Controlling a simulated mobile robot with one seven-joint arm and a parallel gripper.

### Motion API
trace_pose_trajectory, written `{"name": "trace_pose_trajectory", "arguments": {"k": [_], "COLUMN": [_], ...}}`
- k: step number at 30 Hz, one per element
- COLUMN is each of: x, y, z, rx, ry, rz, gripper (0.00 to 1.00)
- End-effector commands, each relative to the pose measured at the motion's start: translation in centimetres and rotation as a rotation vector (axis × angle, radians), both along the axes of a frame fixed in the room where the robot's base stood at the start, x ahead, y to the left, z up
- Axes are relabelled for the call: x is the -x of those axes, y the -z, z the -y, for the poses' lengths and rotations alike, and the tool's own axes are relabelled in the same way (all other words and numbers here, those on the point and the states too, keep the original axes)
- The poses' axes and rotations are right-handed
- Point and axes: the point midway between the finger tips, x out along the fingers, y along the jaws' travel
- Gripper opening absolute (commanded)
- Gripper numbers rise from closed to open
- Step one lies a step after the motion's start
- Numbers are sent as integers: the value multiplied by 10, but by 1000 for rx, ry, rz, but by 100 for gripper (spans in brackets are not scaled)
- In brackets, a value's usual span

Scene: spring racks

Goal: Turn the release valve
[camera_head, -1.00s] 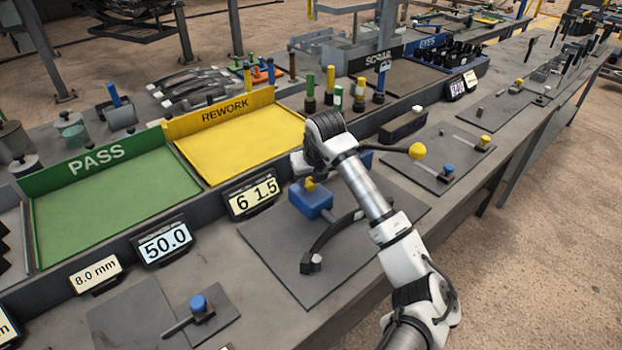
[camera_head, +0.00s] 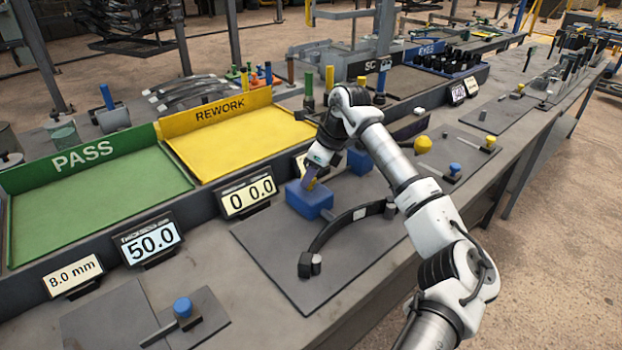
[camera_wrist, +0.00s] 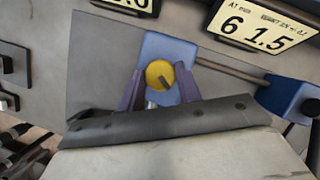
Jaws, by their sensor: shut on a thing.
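The release valve looks to be the yellow round knob (camera_wrist: 160,74), with a dark mark on its face, on top of a blue block (camera_wrist: 172,48). In the head view the blue block (camera_head: 308,203) stands on a dark plate (camera_head: 275,245). My gripper (camera_wrist: 158,82) has its purple fingers on both sides of the knob, shut on it. In the head view my gripper (camera_head: 312,181) reaches down onto the block's top and mostly hides the knob.
A second blue block (camera_wrist: 290,98) joins by a rod. A curved black bar (camera_head: 335,232) lies on the plate. One display (camera_head: 247,197) reads 0 0.0; a display in the wrist view (camera_wrist: 262,25) reads 6 1.5. PASS (camera_head: 95,205) and REWORK trays (camera_head: 235,145) stand left.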

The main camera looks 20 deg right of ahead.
Motion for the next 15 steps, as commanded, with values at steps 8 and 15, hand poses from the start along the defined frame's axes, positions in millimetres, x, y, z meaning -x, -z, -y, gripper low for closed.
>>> {"name": "trace_pose_trajectory", "arguments": {"k": [8,15], "x": [-3,-4], "y": [-3,-3], "z": [1,1], "rx": [0,1], "ry": [-258,-458], "rz": [4,4], "gripper": [11,11]}}
